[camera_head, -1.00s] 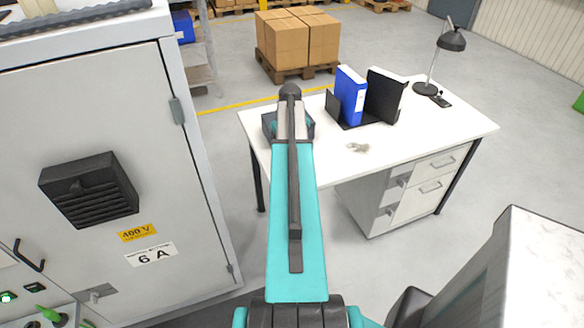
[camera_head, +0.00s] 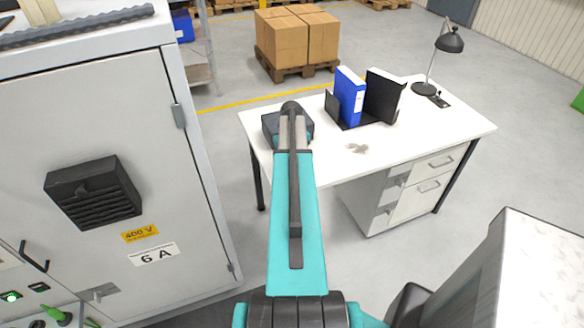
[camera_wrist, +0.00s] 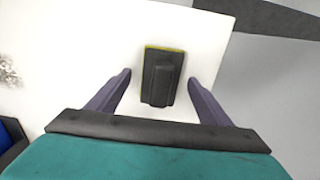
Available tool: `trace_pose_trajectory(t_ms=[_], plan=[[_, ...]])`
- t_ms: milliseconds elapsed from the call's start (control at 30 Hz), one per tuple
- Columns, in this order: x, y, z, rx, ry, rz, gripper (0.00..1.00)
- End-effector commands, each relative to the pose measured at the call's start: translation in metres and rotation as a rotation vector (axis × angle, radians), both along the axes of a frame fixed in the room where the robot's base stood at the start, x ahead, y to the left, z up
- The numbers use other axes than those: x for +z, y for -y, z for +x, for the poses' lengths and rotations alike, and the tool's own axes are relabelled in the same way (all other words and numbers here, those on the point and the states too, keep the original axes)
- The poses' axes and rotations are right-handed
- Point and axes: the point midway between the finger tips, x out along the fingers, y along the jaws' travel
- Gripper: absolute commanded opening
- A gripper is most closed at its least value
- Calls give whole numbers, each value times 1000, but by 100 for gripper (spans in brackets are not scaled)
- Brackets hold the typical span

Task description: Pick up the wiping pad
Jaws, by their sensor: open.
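The wiping pad (camera_wrist: 163,60) is a dark block with a raised grip along its middle and a thin yellow-green edge. It lies on the white desk top in the wrist view. My gripper (camera_wrist: 158,77) is open above the desk, with one finger to the left and one to the right of the pad. Gaps of white desk show between the pad and both fingers. How high the fingertips are above the desk is hard to tell. In the head view my arm reaches over the desk (camera_head: 420,140), and I cannot make out the pad there.
A blue binder (camera_head: 349,96) and a black file holder (camera_head: 384,96) stand behind the arm's end. A grey smudge (camera_head: 357,148) marks the desk to the right. A desk lamp (camera_head: 450,40) stands at the far corner. A grey cabinet (camera_head: 90,130) rises at left.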

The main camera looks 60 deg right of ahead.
Motion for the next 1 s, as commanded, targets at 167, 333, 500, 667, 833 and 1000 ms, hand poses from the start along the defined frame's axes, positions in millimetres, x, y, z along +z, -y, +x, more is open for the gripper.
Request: trace_pose_trajectory(t_ms=[167,333,500,667,833,1000], plan=[[0,0,0,0,0,0,73],[0,0,1,1,0,0,73],[0,-1,1,1,0,0,69],[0,-1,1,1,0,0,42],[0,-1,1,2,0,0,27],[1,-1,1,2,0,0,27]])
